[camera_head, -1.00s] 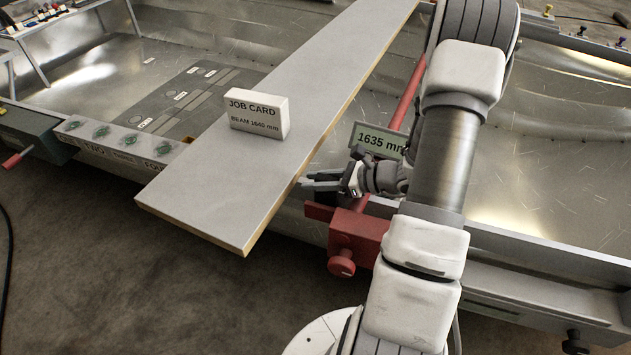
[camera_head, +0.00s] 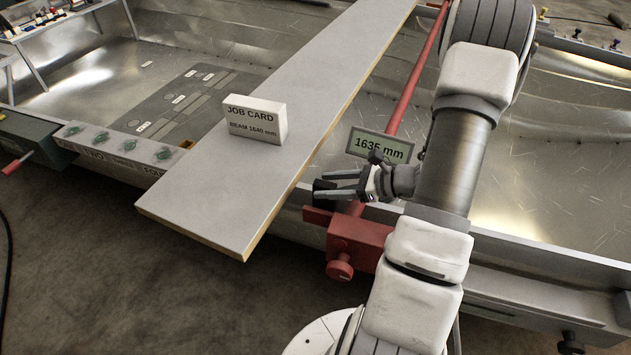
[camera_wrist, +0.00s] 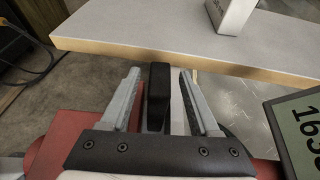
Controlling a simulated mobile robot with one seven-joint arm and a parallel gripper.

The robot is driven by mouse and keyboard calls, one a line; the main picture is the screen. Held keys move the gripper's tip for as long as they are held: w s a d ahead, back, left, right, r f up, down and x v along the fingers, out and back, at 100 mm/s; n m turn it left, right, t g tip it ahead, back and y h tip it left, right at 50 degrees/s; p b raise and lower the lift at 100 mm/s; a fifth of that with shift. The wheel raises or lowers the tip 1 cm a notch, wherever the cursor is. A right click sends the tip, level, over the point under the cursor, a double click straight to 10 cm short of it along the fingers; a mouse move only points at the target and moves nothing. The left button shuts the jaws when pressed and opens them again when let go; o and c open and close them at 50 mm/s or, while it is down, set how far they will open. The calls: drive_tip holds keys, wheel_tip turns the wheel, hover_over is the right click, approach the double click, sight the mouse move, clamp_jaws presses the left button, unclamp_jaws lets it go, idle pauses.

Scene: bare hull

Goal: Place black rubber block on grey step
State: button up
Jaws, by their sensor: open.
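The black rubber block (camera_wrist: 157,95) stands between the two fingers of my gripper (camera_wrist: 158,90) in the wrist view, with a gap on each side. In the head view the block (camera_head: 322,189) shows as a dark shape at the fingertips of my gripper (camera_head: 328,186). The grey fingers are open and not closed on the block. What the block rests on is hidden. I cannot tell for sure which surface is the grey step.
A grey plank (camera_head: 215,195) with a wooden edge lies just beyond the fingertips and carries a white job card block (camera_head: 255,120). A red clamp (camera_head: 357,240) with a red rod is below my gripper. A display reading 1635 mm (camera_head: 380,146) stands close behind it.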

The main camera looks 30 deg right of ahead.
drive_tip(key=p+v, duration=0.1)
drive_tip(key=v, duration=0.6)
drive_tip(key=shift+s+d+r+p, duration=0.15)
drive_tip(key=shift+s+d+p, duration=0.05)
drive_tip(key=shift+s+p, duration=0.15)
drive_tip(key=shift+w, duration=0.1)
